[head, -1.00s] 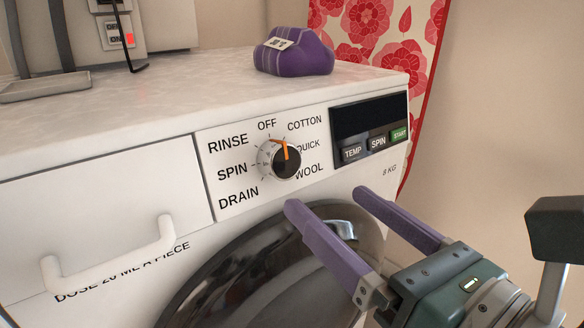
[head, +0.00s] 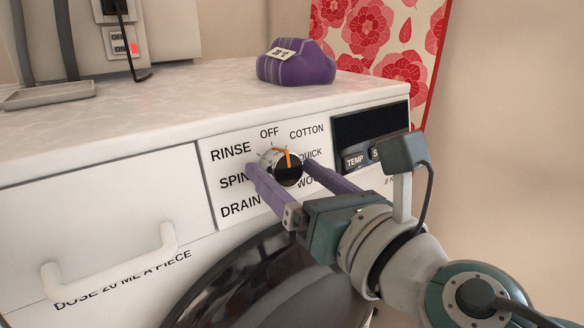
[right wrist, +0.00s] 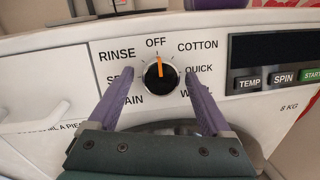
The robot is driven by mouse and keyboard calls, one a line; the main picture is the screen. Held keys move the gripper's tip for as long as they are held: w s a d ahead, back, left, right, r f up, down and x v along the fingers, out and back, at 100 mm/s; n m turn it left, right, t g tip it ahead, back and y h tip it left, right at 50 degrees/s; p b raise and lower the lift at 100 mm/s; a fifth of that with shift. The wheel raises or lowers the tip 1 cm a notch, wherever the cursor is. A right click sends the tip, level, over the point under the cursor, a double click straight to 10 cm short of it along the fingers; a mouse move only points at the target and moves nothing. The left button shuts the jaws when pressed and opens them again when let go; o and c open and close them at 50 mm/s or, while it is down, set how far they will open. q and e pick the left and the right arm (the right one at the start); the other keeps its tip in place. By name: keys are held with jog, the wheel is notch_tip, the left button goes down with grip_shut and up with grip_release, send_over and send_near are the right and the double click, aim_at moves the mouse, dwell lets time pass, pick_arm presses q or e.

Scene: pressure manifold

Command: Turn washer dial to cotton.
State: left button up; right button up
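The washer dial (head: 287,168) is a round black knob with an orange pointer, set in a white panel of printed labels. In the right wrist view the dial (right wrist: 160,76) has its pointer up toward OFF (right wrist: 156,42). The COTTON label (head: 307,131) is up and right of the dial. My right gripper (head: 281,168) is open, its two purple fingers on either side of the dial with gaps showing in the wrist view. I cannot tell whether a finger touches the knob. My left gripper is not in view.
The display panel with buttons (right wrist: 268,62) is right of the dial. A drawer with a white handle (head: 110,265) is at left. The round dark door (head: 250,275) is below.

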jog(key=c, duration=1.2)
jog(key=shift+m, duration=0.3)
jog(key=m+h+p, duration=0.1)
jog(key=m, duration=0.2)
jog(key=m+h+p, duration=0.1)
jog(key=m, duration=0.1)
jog(key=shift+a+r+m+p, duration=0.1)
jog(key=shift+r+m+p, duration=0.1)
jog(key=shift+m+p, duration=0.2)
jog(key=shift+m+h+p, duration=0.4)
jog(key=shift+m+p, duration=0.45)
jog(key=shift+m, duration=0.95)
jog(key=o, duration=1.3)
jog(key=shift+o, duration=0.2)
